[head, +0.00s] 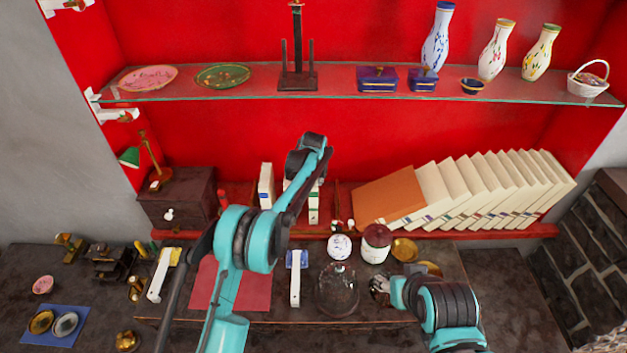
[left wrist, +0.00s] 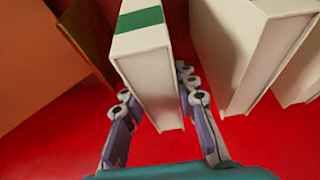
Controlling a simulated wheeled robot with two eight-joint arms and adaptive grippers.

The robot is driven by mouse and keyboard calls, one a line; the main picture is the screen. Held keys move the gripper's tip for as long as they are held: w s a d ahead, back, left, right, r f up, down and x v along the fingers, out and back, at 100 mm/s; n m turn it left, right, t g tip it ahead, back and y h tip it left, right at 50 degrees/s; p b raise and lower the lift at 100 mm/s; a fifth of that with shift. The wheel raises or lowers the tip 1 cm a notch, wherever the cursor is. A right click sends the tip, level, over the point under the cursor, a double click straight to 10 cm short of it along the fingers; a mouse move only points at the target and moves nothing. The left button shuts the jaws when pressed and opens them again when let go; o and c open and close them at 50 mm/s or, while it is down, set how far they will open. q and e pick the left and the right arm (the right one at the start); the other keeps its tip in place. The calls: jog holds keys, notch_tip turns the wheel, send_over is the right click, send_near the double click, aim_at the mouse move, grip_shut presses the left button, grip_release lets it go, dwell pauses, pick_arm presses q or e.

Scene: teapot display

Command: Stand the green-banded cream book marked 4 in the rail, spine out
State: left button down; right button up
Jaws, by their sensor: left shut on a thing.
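The green-banded cream book (head: 314,208) stands upright in the red niche at centre, partly behind my left arm. In the left wrist view the same book (left wrist: 150,62) shows its green band, and no number is legible. My left gripper (left wrist: 160,118) is shut on it, one finger on each side. In the head view this gripper is hidden behind the arm. A cream book with a blue band (head: 266,185) stands to the left, and another cream book is partly hidden between them. A red ledge (head: 500,233) runs under the books. My right gripper (head: 380,288) is low at right, its fingers unclear.
An orange book (head: 390,197) leans right of the held book, against a row of leaning cream books (head: 480,190). A glass shelf (head: 350,92) with vases and plates is above. Jars (head: 376,244) and a glass dome (head: 337,290) stand on the table in front.

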pick_arm(q)
jog(key=shift+f, duration=0.25)
jog(key=c, duration=1.1)
grip_release()
jog(key=v, duration=1.2)
jog(key=shift+s+r, duration=0.1)
jog(key=shift+s, duration=0.05)
jog(key=s+a+r+t+b, duration=0.15)
jog(key=s+a+b, duration=0.35)
jog(key=s, duration=0.6)
jog(key=s+a+r+b, duration=0.2)
jog(key=s+a+b, duration=0.1)
jog(key=s+a, duration=0.55)
jog(key=s+a+f+b, duration=0.1)
jog(key=s+f+b, duration=0.1)
jog(key=s+f, duration=0.2)
jog(key=s+a+f+t+b, duration=0.1)
jog(key=s+f, duration=0.4)
jog(key=s, duration=0.6)
jog(key=s+a+f+b, duration=0.2)
jog(key=s+f+b, duration=0.1)
jog(key=s, duration=0.4)
jog(key=shift+s+a+f, duration=0.15)
jog(key=shift+s+f, duration=0.1)
jog(key=shift+f, duration=0.55)
